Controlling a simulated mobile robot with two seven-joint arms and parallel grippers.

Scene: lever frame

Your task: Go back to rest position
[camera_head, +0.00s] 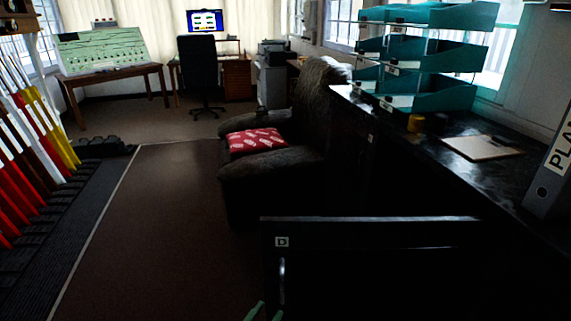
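My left gripper (265,312) shows only as two greenish fingertips at the bottom edge of the head view. The tips stand apart with nothing visible between them. They are just below and left of the metal handle (282,272) on a dark panel marked D (370,240). I cannot tell whether they touch the panel. My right gripper is out of view. The lever frame (30,150), with red, brown, white and yellow levers, stands along the left side.
A dark armchair (265,180) with a red cushion (256,141) is ahead. The brown floor (150,230) left of centre is clear.

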